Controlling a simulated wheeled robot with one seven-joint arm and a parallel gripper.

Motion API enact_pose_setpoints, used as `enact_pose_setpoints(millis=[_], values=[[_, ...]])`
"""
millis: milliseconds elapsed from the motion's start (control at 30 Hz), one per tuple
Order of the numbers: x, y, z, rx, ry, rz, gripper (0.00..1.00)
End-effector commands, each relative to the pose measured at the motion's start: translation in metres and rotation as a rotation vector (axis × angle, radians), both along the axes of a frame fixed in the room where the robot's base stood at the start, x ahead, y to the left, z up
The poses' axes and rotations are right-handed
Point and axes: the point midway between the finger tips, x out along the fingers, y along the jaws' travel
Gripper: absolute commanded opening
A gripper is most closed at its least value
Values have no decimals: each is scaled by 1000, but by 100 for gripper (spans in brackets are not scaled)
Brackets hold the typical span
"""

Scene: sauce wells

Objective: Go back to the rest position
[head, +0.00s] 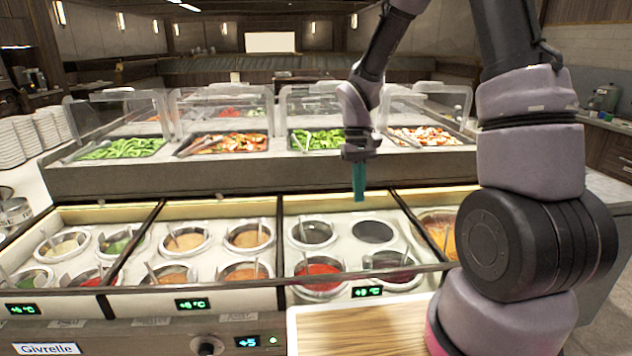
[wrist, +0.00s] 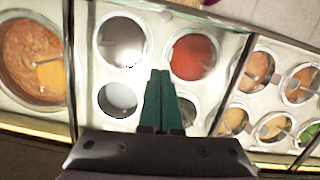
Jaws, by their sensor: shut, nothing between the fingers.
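My gripper (head: 359,182) has teal fingers pointing down. In the head view it hangs above the back of the sauce counter, near the dark sauce wells right of centre. The fingers are pressed together with nothing between them. In the wrist view the gripper (wrist: 162,88) shows its two teal fingers side by side, over the panel with a red sauce well (wrist: 194,56) and dark or grey wells (wrist: 118,99). The fingertips appear apart from the wells. My arm rises from the right of the head view and reaches over the counter.
Round sauce wells (head: 247,236) with ladles fill the front counter. Behind stand food trays (head: 226,143) under clear guards (head: 220,108). Plate stacks (head: 20,140) stand at the left. A wooden board (head: 352,328) lies at the front. An orange-brown sauce pan (wrist: 28,62) is beside the wells.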

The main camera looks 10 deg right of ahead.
Motion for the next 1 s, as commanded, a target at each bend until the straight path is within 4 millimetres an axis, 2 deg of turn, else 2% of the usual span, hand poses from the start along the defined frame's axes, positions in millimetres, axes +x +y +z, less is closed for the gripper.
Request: enact_pose_setpoints(millis=[33, 200, 367, 500, 733, 900, 1000], values=[[0, -5, 20, 2, -42, -24, 0], [-12, -20, 88, 22, -184, -121, 0], [-34, -33, 145, 60, -319, -215, 0], [-60, -43, 187, 106, -435, -294, 0], [-108, -54, 241, 210, -619, -408, 0], [-135, -57, 262, 275, -710, -460, 0], [-143, -58, 267, 298, -735, -475, 0]])
